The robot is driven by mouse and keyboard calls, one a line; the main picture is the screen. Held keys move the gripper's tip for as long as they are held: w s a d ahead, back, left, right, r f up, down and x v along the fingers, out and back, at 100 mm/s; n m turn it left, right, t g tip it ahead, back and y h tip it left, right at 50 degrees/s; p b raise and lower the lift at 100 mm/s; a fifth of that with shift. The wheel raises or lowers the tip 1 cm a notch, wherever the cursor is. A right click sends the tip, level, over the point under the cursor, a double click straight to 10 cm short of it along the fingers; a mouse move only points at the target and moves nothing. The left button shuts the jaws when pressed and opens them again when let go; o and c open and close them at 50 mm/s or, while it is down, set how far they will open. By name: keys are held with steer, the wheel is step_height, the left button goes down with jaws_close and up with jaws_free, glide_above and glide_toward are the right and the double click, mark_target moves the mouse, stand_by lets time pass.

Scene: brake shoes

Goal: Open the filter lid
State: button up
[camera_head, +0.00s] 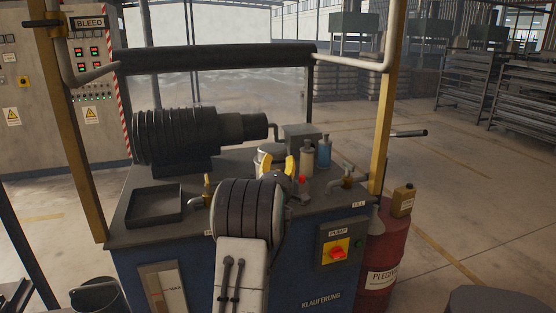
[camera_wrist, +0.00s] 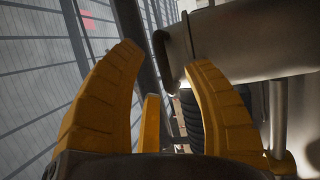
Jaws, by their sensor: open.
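My gripper (camera_head: 278,167) is open, its yellow fingers raised over the blue bench in the head view. A pale rounded housing (camera_head: 271,148) stands just behind the fingers and is partly hidden by them. It is probably the filter, but its lid cannot be made out clearly there. In the wrist view my gripper (camera_wrist: 166,62) has nothing between its fingers. A large grey metal cylinder (camera_wrist: 255,42) with a darker rim (camera_wrist: 178,48) at its left end lies beyond the right finger. I cannot tell whether this rim is the lid.
A yellow post (camera_head: 388,90) and red barrel (camera_head: 377,260) stand at the right.

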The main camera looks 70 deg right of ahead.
mark_target(274, 156)
steer(key=shift+x, duration=1.2)
jaws_close()
